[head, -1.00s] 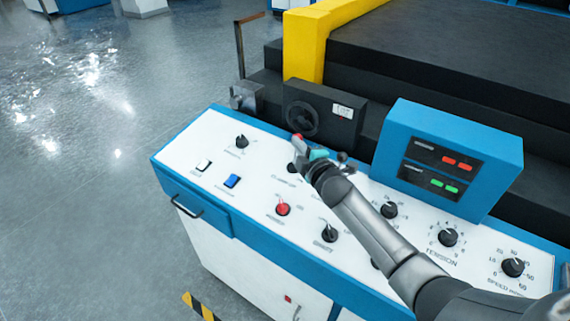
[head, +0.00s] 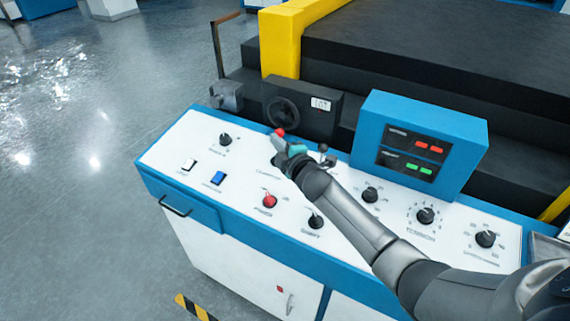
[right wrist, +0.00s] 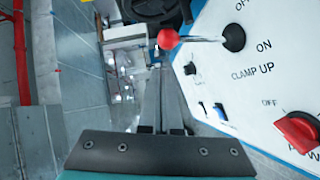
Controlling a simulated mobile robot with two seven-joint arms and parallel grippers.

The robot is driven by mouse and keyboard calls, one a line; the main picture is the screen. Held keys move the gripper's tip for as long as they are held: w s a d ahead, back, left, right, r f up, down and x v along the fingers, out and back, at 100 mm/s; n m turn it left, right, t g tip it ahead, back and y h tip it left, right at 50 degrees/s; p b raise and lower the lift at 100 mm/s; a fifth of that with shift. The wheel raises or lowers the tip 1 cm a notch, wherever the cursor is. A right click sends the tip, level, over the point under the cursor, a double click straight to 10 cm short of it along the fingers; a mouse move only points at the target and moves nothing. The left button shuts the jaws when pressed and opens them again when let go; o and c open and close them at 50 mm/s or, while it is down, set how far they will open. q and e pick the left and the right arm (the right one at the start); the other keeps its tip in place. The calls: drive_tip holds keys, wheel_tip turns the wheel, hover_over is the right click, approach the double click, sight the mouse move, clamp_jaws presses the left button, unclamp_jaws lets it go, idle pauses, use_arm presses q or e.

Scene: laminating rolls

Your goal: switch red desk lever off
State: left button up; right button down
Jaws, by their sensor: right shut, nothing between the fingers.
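The red-ball lever (right wrist: 168,39) has a metal rod on a black round base (right wrist: 233,37), beside the printed words OFF, ON and CLAMP UP. In the right wrist view its rod points left from the base. In the head view the red ball (head: 280,132) shows just past my right gripper (head: 287,144), which partly hides the rod and base. My right gripper (right wrist: 161,78) is shut and empty, its tips close to the ball. I cannot tell if they touch it. My left gripper is not in view.
A red POWER knob (head: 269,201), a black knob (head: 315,221) and a blue switch (head: 217,178) sit on the white panel nearby. A small black lever (head: 324,152) stands right of my gripper. A blue display box (head: 420,112) and a black handwheel (head: 283,112) rise behind.

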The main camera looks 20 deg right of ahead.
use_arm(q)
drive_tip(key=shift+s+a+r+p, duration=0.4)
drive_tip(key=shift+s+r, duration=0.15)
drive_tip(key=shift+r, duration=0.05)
use_arm(e)
drive_tip(key=s+r, duration=0.2)
drive_tip(key=s, duration=0.8)
drive_tip(key=shift+s+r, duration=0.15)
drive_tip(key=shift+s, duration=0.05)
